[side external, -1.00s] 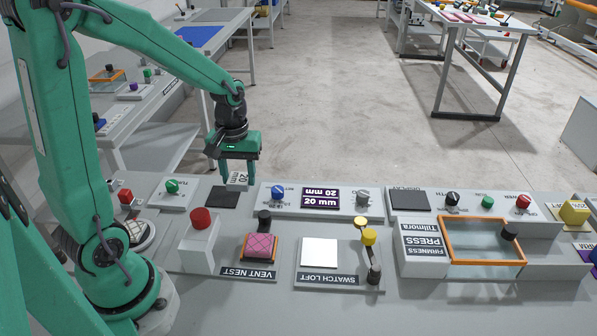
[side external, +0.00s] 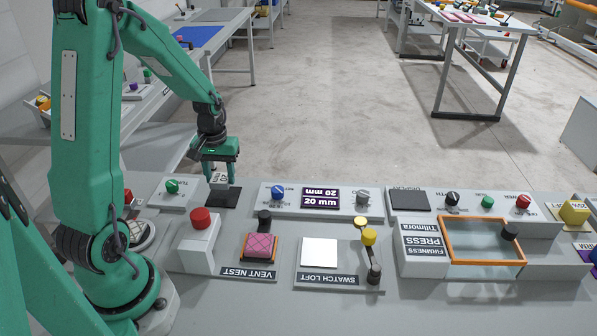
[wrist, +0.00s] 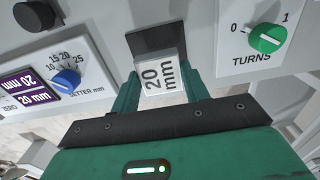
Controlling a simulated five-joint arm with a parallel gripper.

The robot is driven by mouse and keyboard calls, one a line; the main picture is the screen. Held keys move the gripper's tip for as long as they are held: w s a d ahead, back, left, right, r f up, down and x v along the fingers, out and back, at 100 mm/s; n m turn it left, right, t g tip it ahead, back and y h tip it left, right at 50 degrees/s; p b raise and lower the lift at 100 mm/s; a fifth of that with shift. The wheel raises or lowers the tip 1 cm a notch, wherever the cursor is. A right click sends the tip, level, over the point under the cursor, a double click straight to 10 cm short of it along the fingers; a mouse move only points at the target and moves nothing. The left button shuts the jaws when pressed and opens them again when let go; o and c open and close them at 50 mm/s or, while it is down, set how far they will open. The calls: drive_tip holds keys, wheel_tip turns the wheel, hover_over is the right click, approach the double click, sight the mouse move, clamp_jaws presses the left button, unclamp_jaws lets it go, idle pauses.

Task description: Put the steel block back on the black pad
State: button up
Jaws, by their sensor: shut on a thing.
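The steel block, marked "20 mm", is between the fingers of my gripper (side external: 220,180). It shows pale grey in the side view (side external: 219,179) and in the wrist view (wrist: 160,76). My gripper is shut on it and points down. The black pad (side external: 222,199) lies flat on the bench just below and in front of the block. In the wrist view the pad (wrist: 155,38) shows beyond the block, which hides part of it. I cannot tell whether the block touches the pad.
The green turns knob (side external: 172,186) is left of the pad. The blue setter knob (side external: 278,192) and the purple 20 mm display (side external: 320,199) are to its right. A red button on a grey post (side external: 201,219) stands nearer the camera, with the pink vent nest (side external: 260,247) beside it.

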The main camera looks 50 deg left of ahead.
sight(221, 178)
drive_tip(key=shift+f, duration=1.95)
drive_tip(key=shift+f, duration=0.15)
drive_tip(key=o, duration=1.4)
drive_tip(key=shift+c, duration=0.2)
wheel_tip(221, 178, up, 12)
drive_tip(key=shift+r, duration=0.15)
drive_tip(key=shift+d, duration=0.1)
